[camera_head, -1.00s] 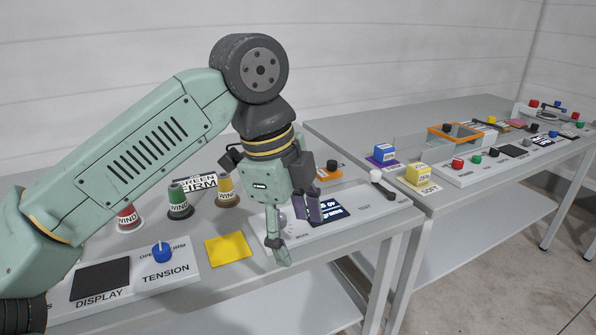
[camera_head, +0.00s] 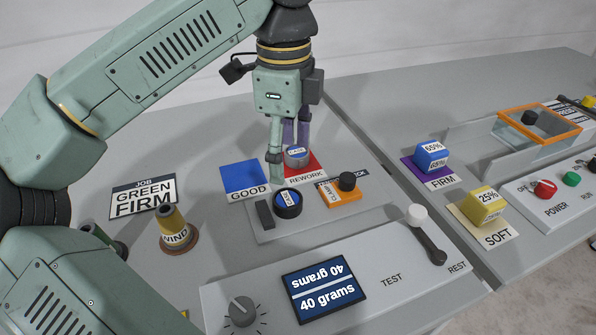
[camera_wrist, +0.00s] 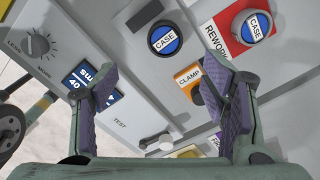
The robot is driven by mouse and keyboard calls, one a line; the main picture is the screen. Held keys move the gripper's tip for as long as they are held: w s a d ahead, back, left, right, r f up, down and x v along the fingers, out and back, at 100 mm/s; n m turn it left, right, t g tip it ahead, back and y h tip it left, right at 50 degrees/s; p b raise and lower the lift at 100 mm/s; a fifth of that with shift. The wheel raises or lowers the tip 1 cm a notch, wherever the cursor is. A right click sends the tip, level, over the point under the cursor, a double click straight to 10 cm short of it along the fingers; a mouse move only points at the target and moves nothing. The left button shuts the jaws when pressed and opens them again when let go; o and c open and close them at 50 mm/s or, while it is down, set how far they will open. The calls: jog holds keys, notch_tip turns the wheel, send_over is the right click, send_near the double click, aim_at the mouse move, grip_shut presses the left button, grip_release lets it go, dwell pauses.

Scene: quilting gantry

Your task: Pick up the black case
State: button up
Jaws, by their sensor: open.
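The black case (camera_head: 288,203) is a short round piece with a blue and white CASE label on top. It stands on a light grey fixture plate between a dark block (camera_head: 264,214) and the orange CLAMP base (camera_head: 340,193). It also shows in the wrist view (camera_wrist: 164,38), ahead of the fingertips. My gripper (camera_head: 287,163) points down, open and empty, just behind the black case in the head view. A grey case (camera_head: 298,157) with a similar label sits on the red REWORK pad (camera_head: 318,170), close to my fingers and partly hidden by them.
The clamp's black knob (camera_head: 347,181) stands right of the black case. A blue GOOD pad (camera_head: 243,177) lies bare to its left. In front is a panel with a screen (camera_head: 325,291) and a white-tipped lever (camera_head: 418,215). A yellow WIND cone (camera_head: 176,231) stands left.

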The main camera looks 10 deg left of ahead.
send_over(290, 199)
notch_tip(290, 199, down, 5)
jog(key=shift+r, duration=0.2)
jog(key=shift+f+p, duration=0.8)
jog(key=shift+f, duration=2.25)
jog(key=shift+c, duration=0.3)
jog(key=c, duration=1.2)
